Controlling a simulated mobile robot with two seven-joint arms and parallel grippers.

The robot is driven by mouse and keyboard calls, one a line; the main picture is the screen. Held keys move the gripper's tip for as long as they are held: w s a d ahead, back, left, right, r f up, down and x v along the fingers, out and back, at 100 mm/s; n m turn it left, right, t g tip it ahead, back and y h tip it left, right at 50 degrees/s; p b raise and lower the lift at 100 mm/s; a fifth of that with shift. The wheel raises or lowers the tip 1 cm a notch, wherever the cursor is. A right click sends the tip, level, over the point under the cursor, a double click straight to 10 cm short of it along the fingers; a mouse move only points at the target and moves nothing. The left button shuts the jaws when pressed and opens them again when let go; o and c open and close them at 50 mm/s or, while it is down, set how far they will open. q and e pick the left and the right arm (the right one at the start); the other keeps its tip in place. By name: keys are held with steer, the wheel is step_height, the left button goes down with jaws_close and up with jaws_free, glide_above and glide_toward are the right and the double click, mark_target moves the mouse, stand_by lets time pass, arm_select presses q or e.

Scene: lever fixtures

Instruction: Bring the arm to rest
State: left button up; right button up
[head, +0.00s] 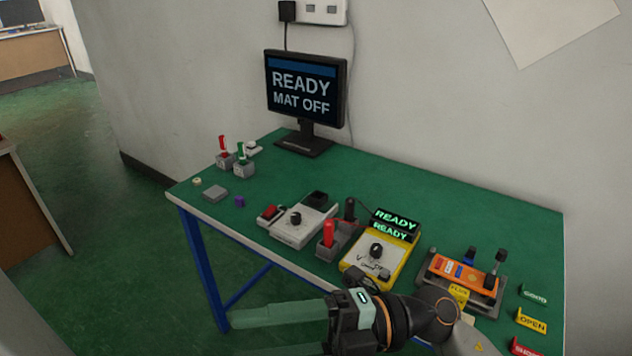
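My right gripper (258,334) hangs in front of the table's near edge at the bottom of the head view, over the floor. Its arm comes in from the lower right. Its two pale green fingers point left and stand apart, with nothing seen between them; the lower finger is partly cut off by the frame. It touches nothing that I can see. My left gripper is not in view. A monitor (305,90) at the back of the table reads "READY MAT OFF".
The green table (400,185) carries a yellow meter box (360,265) behind my wrist, an orange lever fixture (462,272), a grey box with a knob (298,222), a red-handled lever (328,235) and small levers (240,160). Tags (531,321) lie at right.

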steer(key=w+d+f+m+t+p, duration=0.1)
steer(key=w+d+m+t, duration=0.35)
steer(key=m+t, duration=0.45)
steer(key=w+d+f+m+t, duration=0.1)
steer(key=w+d+m+t, duration=0.2)
steer(key=w+m+t, duration=0.45)
steer(key=w+d+f+m+t+h, duration=0.1)
steer(key=d+f+m+t+h, duration=0.5)
steer(key=f+m+h, duration=0.35)
steer(key=s+d+f+m+g+h, duration=0.2)
steer(key=s+f, duration=0.3)
steer(key=f, duration=0.3)
steer(key=s+d+f+m+g+h+p, duration=0.1)
steer(key=s+d+f+m+g+h, duration=0.2)
steer(key=f, duration=0.5)
steer(key=s+d+f+m+g+h, duration=0.2)
steer(key=s+d+f+g, duration=0.2)
steer(key=f, duration=0.5)
steer(key=s, duration=0.2)
steer(key=shift+s+m+p, duration=0.3)
steer(key=shift+s+m, duration=0.05)
steer(key=shift+m, duration=0.05)
